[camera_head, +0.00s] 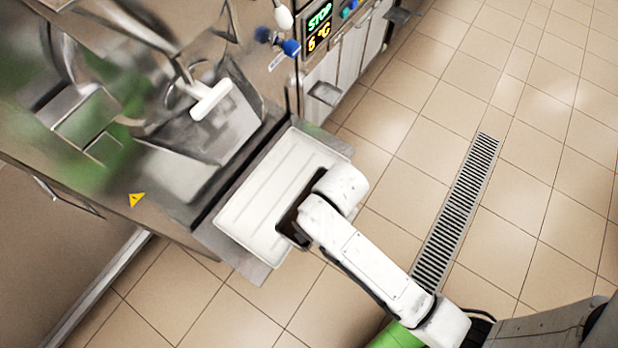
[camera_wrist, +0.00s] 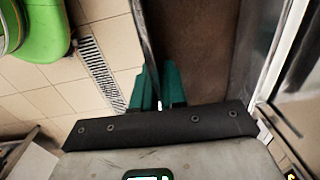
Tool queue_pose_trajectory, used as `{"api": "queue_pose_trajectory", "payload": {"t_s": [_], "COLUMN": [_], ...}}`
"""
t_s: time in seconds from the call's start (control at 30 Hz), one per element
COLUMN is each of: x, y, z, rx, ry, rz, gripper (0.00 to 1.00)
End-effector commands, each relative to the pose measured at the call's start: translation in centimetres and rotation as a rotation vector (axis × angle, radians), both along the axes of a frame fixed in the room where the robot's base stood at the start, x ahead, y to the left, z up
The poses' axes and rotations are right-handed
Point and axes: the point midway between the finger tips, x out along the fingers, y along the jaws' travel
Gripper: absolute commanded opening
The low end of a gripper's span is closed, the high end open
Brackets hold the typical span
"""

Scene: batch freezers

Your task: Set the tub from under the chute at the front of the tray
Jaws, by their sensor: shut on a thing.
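The tub (camera_head: 290,228) shows in the head view as a dark shape over the right part of the white tray (camera_head: 232,218), mostly hidden by my arm. In the wrist view its thin metal rim (camera_wrist: 148,35) runs between my teal fingers, with brown inside to the right. My gripper (camera_wrist: 159,85) is shut on this rim. The fingertips are hidden in the head view. I cannot tell whether the tub touches the tray. The metal chute (camera_head: 225,125) of the freezer stands left of the tray, with no tub visible under it.
The batch freezer (camera_head: 150,150) fills the left, with a lit display (camera_head: 318,25) reading STOP and 6 °C and a blue knob (camera_head: 290,47). The tray sits on a narrow metal shelf (camera_head: 240,262). Tiled floor with a drain grate (camera_head: 455,210) lies open to the right.

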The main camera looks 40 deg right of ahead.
Motion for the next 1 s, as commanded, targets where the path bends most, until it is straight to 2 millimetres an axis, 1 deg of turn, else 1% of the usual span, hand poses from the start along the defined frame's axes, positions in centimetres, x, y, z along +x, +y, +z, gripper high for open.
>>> {"api": "queue_pose_trajectory", "payload": {"t_s": [0.03, 0.17, 0.3, 0.4, 0.5, 0.67, 0.73, 0.8, 0.9, 1.0], "x": [1.3, 4.1, 6.1, 7.3, 8.1, 8.7, 9.2, 9.0, 9.0, 9.0], "y": [-0.1, -0.4, -0.6, -0.8, -0.8, -0.9, -1.0, -0.9, -0.9, -0.9], "z": [-0.4, -1.7, -4.3, -5.7, -6.6, -7.3, -8.0, -9.2, -10.3, -10.7], "rx": [-0.001, -0.001, 0.0, -0.001, -0.001, -0.001, -0.001, 0.0, 0.0, -0.001], "ry": [-0.003, -0.003, 0.0, 0.0, -0.001, -0.001, -0.001, 0.001, 0.0, -0.001], "rz": [0.0, 0.001, 0.0, -0.001, -0.001, -0.001, -0.001, -0.001, 0.0, 0.0], "gripper": [0.0, 0.0, 0.0, 0.0, 0.0, 0.0, 0.0, 0.0, 0.0, 0.0]}}
